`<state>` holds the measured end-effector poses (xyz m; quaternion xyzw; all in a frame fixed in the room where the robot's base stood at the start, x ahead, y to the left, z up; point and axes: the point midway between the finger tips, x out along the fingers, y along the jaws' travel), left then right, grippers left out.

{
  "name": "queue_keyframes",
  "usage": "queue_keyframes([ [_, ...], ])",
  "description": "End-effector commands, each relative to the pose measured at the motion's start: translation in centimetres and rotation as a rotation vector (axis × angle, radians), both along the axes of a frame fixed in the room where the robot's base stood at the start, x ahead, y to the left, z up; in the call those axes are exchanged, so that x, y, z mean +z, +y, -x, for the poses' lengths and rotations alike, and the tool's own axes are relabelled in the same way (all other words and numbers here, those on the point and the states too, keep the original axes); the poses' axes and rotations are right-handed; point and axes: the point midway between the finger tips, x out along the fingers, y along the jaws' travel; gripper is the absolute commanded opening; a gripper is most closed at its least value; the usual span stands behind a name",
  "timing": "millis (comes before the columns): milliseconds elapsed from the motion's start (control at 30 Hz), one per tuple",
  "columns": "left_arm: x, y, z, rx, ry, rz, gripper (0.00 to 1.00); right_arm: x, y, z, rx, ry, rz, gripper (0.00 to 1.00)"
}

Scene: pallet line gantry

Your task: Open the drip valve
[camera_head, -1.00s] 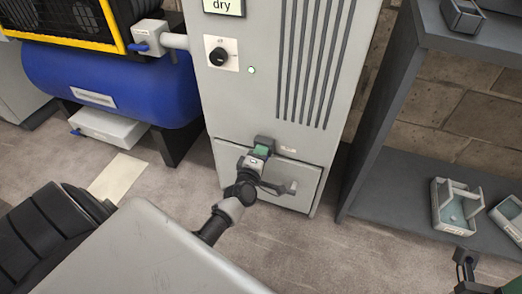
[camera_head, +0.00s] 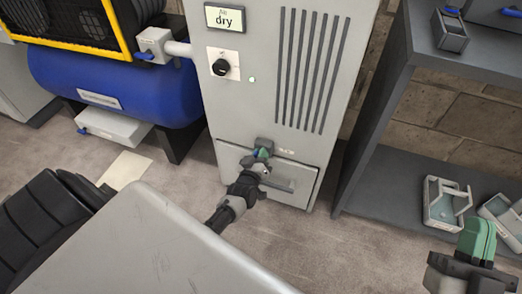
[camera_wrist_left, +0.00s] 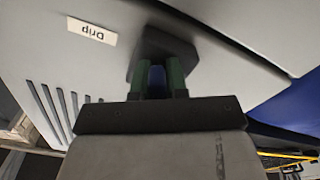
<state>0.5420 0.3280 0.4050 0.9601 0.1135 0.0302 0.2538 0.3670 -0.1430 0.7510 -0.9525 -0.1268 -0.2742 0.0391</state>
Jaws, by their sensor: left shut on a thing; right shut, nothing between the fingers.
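The drip valve shows in the left wrist view as a dark grey body (camera_wrist_left: 150,47) with a blue handle (camera_wrist_left: 157,78), on the grey cabinet beside a "Drip" label (camera_wrist_left: 92,30). In the head view its dark body (camera_head: 264,143) is low on the cabinet front, mostly behind my gripper. My left gripper (camera_head: 262,154) is shut on the blue handle, its green fingers (camera_wrist_left: 158,76) on either side of it. How far the handle is turned is hard to tell. My right gripper (camera_head: 478,238) is shut and empty at the lower right, away from the cabinet.
The cabinet (camera_head: 262,105) has a "dry" display (camera_head: 224,18), a black knob (camera_head: 221,67) and a lower drawer-like panel (camera_head: 304,177). A blue tank (camera_head: 120,85) stands at left. A grey shelf (camera_head: 400,170) with small bins (camera_head: 447,203) stands at right.

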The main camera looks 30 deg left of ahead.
Motion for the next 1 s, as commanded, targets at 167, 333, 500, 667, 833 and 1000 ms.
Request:
queue_keyframes([
  [167, 0.1, -0.1, 0.1, 0.000, 0.042, -0.156, 0.00, -2.0, -0.1, -1.1, -0.012, 0.196, 0.055, 0.00],
  [333, 0.0, -0.1, 0.0, -0.001, 0.074, -0.290, 0.00, -3.8, -0.3, -1.5, -0.020, 0.334, 0.093, 0.00],
  [500, -0.1, -0.1, 0.1, 0.000, 0.099, -0.394, 0.00, -5.1, -0.5, -1.6, -0.024, 0.430, 0.118, 0.00],
  [667, -0.1, -0.1, 0.1, 0.000, 0.114, -0.461, 0.00, -5.8, -0.6, -1.6, -0.028, 0.487, 0.133, 0.00],
  [833, -0.2, -0.1, 0.1, -0.001, 0.124, -0.502, 0.00, -6.3, -0.7, -1.6, -0.030, 0.520, 0.141, 0.00],
  [1000, -0.2, -0.1, 0.1, -0.001, 0.128, -0.517, 0.00, -6.5, -0.8, -1.6, -0.031, 0.533, 0.144, 0.00],
])
